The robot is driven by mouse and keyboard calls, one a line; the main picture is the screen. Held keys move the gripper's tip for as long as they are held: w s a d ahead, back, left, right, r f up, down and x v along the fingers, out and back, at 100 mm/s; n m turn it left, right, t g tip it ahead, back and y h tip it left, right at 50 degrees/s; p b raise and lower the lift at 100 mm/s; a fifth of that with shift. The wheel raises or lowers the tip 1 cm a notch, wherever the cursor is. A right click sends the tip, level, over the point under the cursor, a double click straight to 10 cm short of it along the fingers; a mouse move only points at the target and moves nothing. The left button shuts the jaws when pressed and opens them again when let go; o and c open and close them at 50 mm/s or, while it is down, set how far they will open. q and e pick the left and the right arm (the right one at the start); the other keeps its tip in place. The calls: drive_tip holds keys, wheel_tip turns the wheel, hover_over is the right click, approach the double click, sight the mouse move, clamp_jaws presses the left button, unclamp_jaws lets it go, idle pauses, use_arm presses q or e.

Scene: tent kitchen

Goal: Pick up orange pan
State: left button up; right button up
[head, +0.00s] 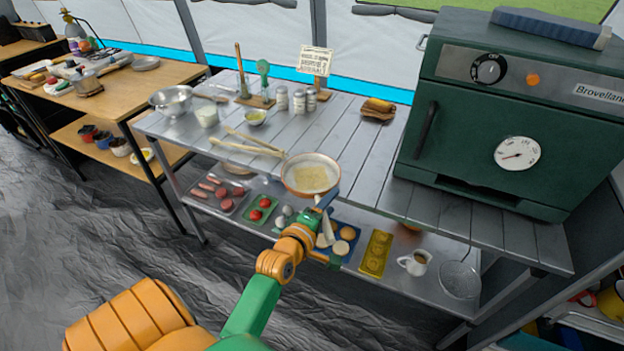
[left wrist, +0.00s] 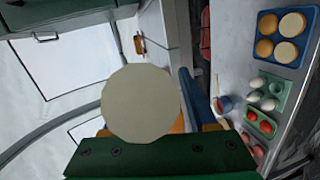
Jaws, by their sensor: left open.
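The orange pan (head: 289,180) sits on the grey slatted table near its front edge, with a pale yellowish square piece inside. Its light handle (head: 327,226) points towards me over the edge. My left gripper (head: 325,208) is open at the handle, just in front of the pan. I cannot tell whether the fingers touch the handle. In the left wrist view a pale round shape (left wrist: 150,104), probably the handle's end, fills the middle between the jaws and hides the pan. One blue finger (left wrist: 190,95) shows to its right. My right gripper is not in view.
A green oven (head: 470,125) stands on the table at the right. Wooden utensils (head: 247,145), a metal bowl (head: 171,99) and shakers (head: 298,100) stand left of and behind the pan. The lower shelf holds food trays (head: 375,253) and a mug (head: 414,261).

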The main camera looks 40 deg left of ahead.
use_arm(q)
clamp_jaws()
idle(1.4)
